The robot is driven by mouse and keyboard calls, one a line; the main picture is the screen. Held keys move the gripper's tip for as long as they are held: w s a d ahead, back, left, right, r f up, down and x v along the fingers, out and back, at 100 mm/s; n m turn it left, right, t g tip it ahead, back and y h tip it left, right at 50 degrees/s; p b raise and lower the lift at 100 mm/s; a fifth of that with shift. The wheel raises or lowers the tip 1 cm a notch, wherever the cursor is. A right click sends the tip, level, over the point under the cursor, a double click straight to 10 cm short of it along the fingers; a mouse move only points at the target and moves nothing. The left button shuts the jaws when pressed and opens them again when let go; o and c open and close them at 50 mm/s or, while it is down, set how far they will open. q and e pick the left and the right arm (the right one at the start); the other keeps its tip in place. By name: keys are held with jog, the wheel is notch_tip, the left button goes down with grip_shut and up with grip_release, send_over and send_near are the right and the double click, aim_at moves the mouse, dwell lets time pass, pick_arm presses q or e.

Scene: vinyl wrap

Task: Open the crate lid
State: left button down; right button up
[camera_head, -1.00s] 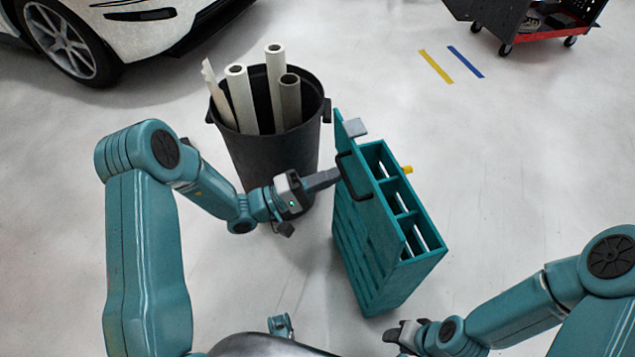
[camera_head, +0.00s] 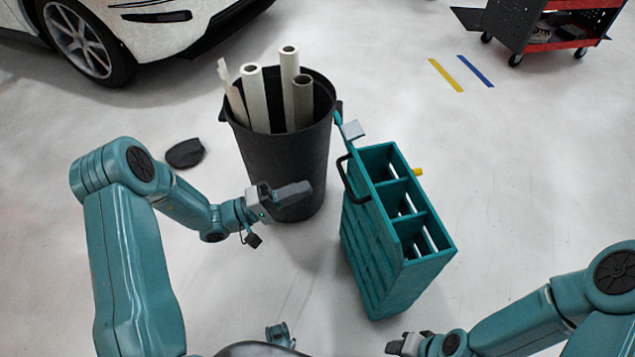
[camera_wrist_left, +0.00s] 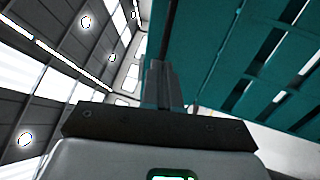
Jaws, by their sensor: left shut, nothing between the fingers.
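The teal crate (camera_head: 388,270) stands on the floor right of centre, its top open onto several compartments. Its lid (camera_head: 373,206) stands raised along the crate's left side, seen nearly edge-on, with a black handle (camera_head: 347,180) on its outer face. My left gripper (camera_head: 297,192) is shut and empty, left of the handle and apart from it. In the left wrist view, the shut fingers (camera_wrist_left: 163,82) point up in front of teal slatted panelling (camera_wrist_left: 235,60). My right gripper (camera_head: 393,347) is low in the head view, near the crate's front; its jaws are unclear.
A black bin (camera_head: 283,165) with several pale rolls (camera_head: 290,85) stands behind my left gripper. A dark flat piece (camera_head: 185,153) lies on the floor at left. A car (camera_head: 140,30) and a red cart (camera_head: 560,35) stand farther back. The floor right of the crate is clear.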

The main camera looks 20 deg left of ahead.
pick_arm(q)
jog(key=shift+v, duration=2.25)
